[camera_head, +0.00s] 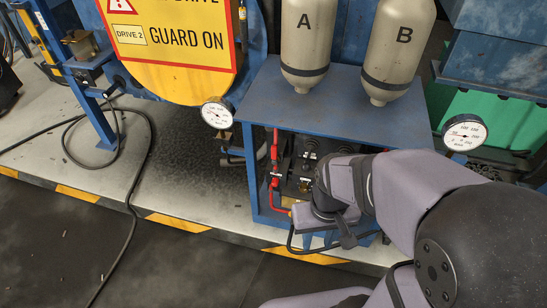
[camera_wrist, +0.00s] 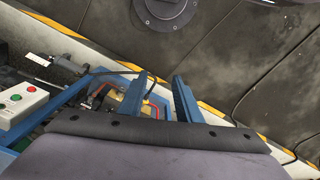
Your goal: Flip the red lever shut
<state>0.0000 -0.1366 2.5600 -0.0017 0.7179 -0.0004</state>
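Red parts show on the left side of the blue frame in the head view: an upright red piece (camera_head: 275,147) and a bent red piece (camera_head: 276,196) below it. I cannot tell for sure which is the lever. My gripper is at the lower front of the frame, just right of the bent red piece, its fingers hard to make out there. In the wrist view, my gripper (camera_wrist: 158,82) has two blue fingers standing apart with a gap. A thin red piece (camera_wrist: 154,108) shows behind that gap; contact cannot be told.
The blue frame (camera_head: 320,92) carries two tanks marked A (camera_head: 305,45) and B (camera_head: 398,45). A gauge (camera_head: 217,112) hangs left, another (camera_head: 464,132) right. A black cable (camera_head: 130,185) lies on the floor. A button box (camera_wrist: 20,103) is at the wrist view's left.

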